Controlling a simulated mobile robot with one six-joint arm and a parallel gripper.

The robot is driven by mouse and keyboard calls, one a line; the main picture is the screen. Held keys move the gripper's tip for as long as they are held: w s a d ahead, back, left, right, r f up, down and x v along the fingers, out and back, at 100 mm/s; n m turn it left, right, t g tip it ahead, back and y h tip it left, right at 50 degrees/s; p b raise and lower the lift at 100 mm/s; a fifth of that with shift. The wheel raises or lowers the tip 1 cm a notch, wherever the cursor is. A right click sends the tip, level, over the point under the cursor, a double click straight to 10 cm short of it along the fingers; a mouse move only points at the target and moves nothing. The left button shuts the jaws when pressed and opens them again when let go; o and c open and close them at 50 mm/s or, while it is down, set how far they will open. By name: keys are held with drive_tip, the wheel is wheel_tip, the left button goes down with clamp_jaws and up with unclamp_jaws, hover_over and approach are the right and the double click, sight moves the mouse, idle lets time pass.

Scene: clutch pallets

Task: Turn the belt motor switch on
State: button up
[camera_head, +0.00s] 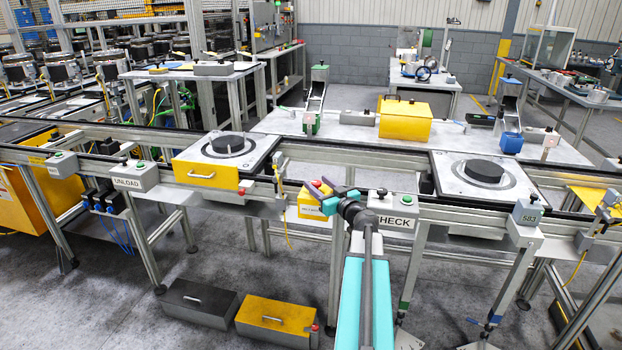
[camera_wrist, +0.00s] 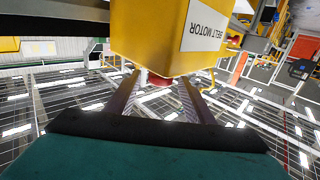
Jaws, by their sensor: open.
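The belt motor switch box is yellow with a white label (camera_wrist: 203,32) that reads BELT MOTOR upside down in the wrist view. The same yellow box (camera_head: 307,212) hangs on the conveyor's front rail in the head view. A red knob (camera_wrist: 158,80) sticks out of the box and shows between my fingers in the wrist view. My gripper (camera_wrist: 159,88) is open, with one finger on each side of the knob; I cannot tell whether they touch it. In the head view my gripper (camera_head: 320,190) is at the box's upper right and partly covers it. The switch's position cannot be told.
A grey CHECK box (camera_head: 393,208) with buttons sits just right of my gripper. An UNLOAD box (camera_head: 134,176) is farther left on the rail. Pallets with black discs (camera_head: 230,143) (camera_head: 484,171) sit on the conveyor. A yellow case (camera_head: 277,320) lies on the floor below.

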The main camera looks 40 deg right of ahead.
drive_tip(key=shift+x, duration=2.75)
drive_tip(key=c, duration=1)
drive_tip(key=shift+c, duration=0.2)
